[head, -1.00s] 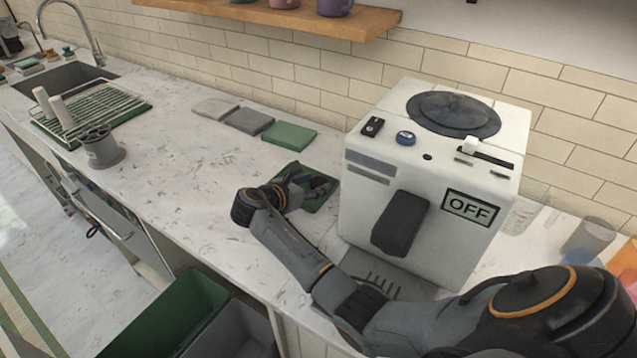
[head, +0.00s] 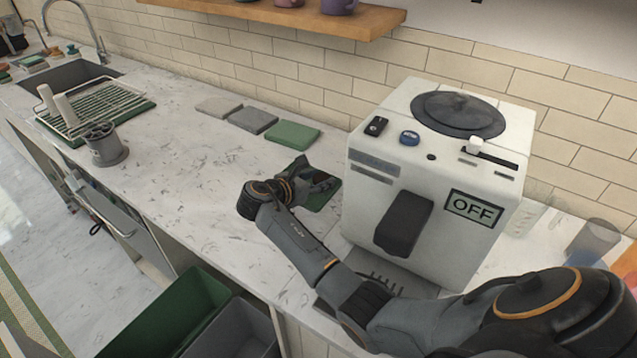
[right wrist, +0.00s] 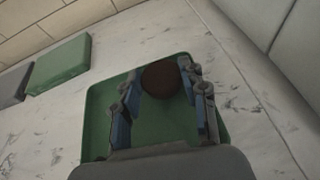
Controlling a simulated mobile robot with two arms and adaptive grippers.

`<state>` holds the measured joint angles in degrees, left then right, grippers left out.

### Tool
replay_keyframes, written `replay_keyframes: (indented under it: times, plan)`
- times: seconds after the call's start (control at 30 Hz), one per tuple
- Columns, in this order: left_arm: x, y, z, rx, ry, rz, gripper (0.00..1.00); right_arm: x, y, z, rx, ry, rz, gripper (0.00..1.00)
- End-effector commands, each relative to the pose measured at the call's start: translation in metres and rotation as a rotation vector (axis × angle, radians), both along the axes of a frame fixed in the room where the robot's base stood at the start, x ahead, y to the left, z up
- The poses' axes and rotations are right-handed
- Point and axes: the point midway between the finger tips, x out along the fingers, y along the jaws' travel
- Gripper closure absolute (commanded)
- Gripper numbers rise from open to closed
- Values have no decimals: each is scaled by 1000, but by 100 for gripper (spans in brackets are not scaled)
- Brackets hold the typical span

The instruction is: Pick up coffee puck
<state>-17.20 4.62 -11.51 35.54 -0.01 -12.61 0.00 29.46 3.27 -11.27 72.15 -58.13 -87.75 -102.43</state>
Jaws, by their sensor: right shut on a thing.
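The coffee puck (right wrist: 160,80) is a dark brown round piece, seen in the right wrist view between the two fingers of my right gripper (right wrist: 163,88). The fingers are shut on it from both sides. Behind it is a small green tray (right wrist: 100,111). In the head view my right gripper (head: 318,184) is over this tray (head: 323,198), left of the white coffee machine (head: 430,170). I cannot make out the puck there. My left gripper is in neither view.
Green (head: 293,133), dark grey (head: 253,120) and light grey (head: 218,106) flat squares lie along the wall. A grey holder (head: 105,150) and dish rack stand farther left. Open bins (head: 165,315) are below the front edge. The counter between is clear.

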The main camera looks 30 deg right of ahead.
Motion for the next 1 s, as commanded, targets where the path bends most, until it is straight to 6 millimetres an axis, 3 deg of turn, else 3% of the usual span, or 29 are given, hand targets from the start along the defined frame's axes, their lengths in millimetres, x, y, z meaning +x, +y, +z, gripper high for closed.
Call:
replay_keyframes:
  times: [0.1, 0.37, 0.7, 1.0]
  plan:
    - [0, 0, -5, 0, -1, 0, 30, 1, 0, 20, -1, -7, 0, 78]
    - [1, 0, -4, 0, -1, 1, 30, -32, 40, 81, 3, -8, 2, 78]
    - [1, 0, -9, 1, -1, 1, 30, -76, 92, 108, 2, -1, 1, 78]
    - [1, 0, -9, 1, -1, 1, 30, -89, 107, 118, 0, 0, 0, 78]
